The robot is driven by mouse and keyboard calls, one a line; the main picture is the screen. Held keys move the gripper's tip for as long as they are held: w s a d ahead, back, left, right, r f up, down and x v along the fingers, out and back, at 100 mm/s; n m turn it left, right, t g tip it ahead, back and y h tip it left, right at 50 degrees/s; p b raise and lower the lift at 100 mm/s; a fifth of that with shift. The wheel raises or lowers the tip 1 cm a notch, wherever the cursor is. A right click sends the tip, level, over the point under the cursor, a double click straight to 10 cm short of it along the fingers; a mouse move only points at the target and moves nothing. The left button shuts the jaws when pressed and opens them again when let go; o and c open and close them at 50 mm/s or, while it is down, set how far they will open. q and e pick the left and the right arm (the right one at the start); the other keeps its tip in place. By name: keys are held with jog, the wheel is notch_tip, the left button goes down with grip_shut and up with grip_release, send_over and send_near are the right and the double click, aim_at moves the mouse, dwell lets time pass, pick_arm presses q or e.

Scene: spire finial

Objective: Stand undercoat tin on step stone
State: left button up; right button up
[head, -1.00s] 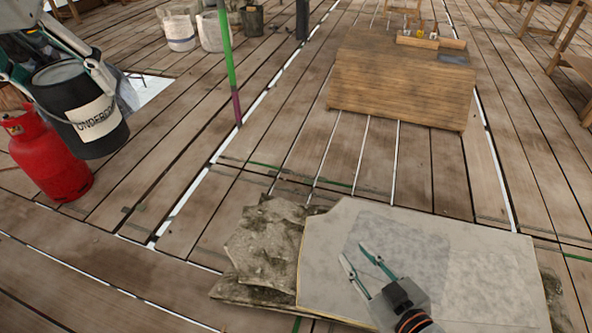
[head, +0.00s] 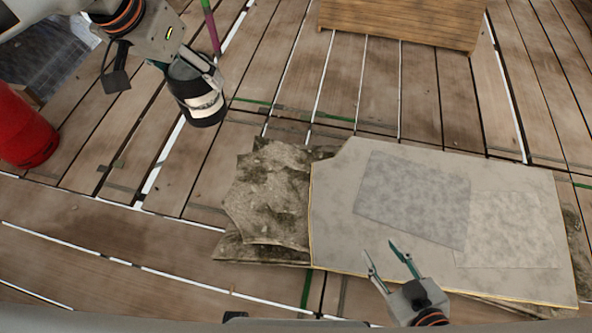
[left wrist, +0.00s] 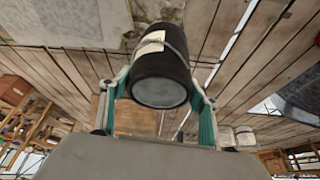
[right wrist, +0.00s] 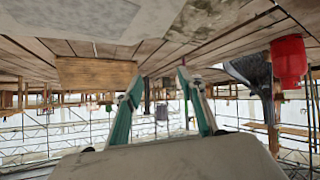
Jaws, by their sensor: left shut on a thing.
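The undercoat tin (head: 203,107) is black with a white label band. My left gripper (head: 192,72) is shut on it and holds it in the air, left of and beyond the stones. The tin also shows between the fingers in the left wrist view (left wrist: 160,78). A rough, mossy grey stone (head: 268,195) lies at the left of a pale, flat slab (head: 335,215); I cannot tell which is the step stone. My right gripper (head: 380,249) is open and empty over the slab's near edge; its parted fingers show in the right wrist view (right wrist: 158,78).
Two greyer rectangular patches mark the slab, one of them darker (head: 412,198). A red gas bottle (head: 22,130) stands on the planks at the far left. A wooden box (head: 400,22) stands beyond the slab. A green and purple pole (head: 211,28) rises behind the tin.

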pick_arm(q)
jog(key=w+d+f+m, duration=0.1)
jog(key=f, duration=0.2)
jog(key=d+f+m, duration=0.1)
jog(key=f, duration=0.2)
jog(key=w+d+f+m+h+p, duration=0.1)
jog(key=f, duration=0.2)
jog(key=shift+w+d+g, duration=0.3)
jog(key=shift+d+g, duration=0.1)
jog(key=s+d+f+m+g+h+b, duration=0.1)
jog(key=s+f+m+b, duration=0.1)
jog(key=f, duration=2)
jog(key=s+d+f+m+g+b, duration=0.1)
jog(key=f+m+b, duration=0.3)
jog(key=f, duration=1.8)
jog(key=shift+s+d+m+h, duration=0.3)
jog(key=shift+s+d+h, duration=0.05)
jog(key=shift+d+h, duration=0.1)
jog(key=o, duration=1.5)
pick_arm(e)
jog(key=shift+m+t+y, duration=0.4)
jog(key=shift+m+y, duration=0.2)
jog(key=a, duration=0.1)
jog(key=w+a+r, duration=0.1)
jog(key=a+r, duration=0.1)
jog(key=a, duration=0.1)
jog(key=shift+w, duration=0.3)
